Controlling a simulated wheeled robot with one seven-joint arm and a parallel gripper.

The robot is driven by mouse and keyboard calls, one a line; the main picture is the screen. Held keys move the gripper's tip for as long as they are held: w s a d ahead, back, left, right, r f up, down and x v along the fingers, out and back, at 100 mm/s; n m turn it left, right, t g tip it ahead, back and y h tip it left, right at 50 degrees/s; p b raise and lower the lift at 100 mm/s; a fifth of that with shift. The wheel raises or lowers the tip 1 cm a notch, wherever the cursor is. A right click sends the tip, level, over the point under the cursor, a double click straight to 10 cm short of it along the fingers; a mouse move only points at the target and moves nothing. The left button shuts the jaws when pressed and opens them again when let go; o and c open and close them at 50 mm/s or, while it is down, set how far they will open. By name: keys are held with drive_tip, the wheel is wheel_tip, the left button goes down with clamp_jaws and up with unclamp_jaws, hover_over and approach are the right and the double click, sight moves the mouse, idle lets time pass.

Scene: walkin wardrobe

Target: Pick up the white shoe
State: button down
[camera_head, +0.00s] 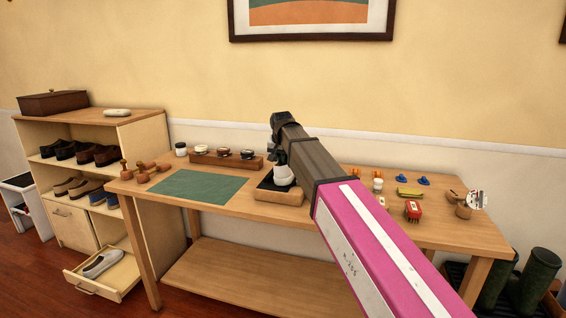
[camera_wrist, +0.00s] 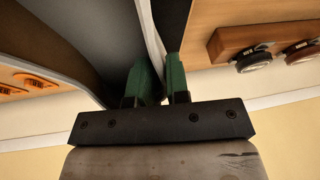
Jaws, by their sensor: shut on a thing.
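The white shoe (camera_head: 284,176) shows as a small white shape under the end of my arm, over a wooden tray with a dark inset (camera_head: 278,195). I cannot tell whether it touches the tray. In the wrist view the shoe's thin white rim (camera_wrist: 153,36) runs between the green fingertips of my gripper (camera_wrist: 163,80), with its grey inside to the left. My gripper is shut on that rim. In the head view the fingertips are largely hidden by my arm, and most of the shoe is hidden too.
A green mat (camera_head: 198,186) lies left of the tray, with a wooden rack of round tins (camera_head: 225,160) behind. A drawer with a grey-white shoe (camera_head: 102,263) is open at lower left.

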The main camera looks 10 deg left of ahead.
drive_tip(key=shift+r, duration=0.5)
drive_tip(key=r, duration=0.3)
drive_tip(key=shift+s+a+r, duration=0.25)
drive_tip(key=shift+s+r, duration=0.05)
drive_tip(key=shift+s, duration=0.1)
drive_tip(key=s+a+r, duration=0.6)
drive_tip(key=s, duration=0.3)
drive_tip(key=shift+r, duration=0.2)
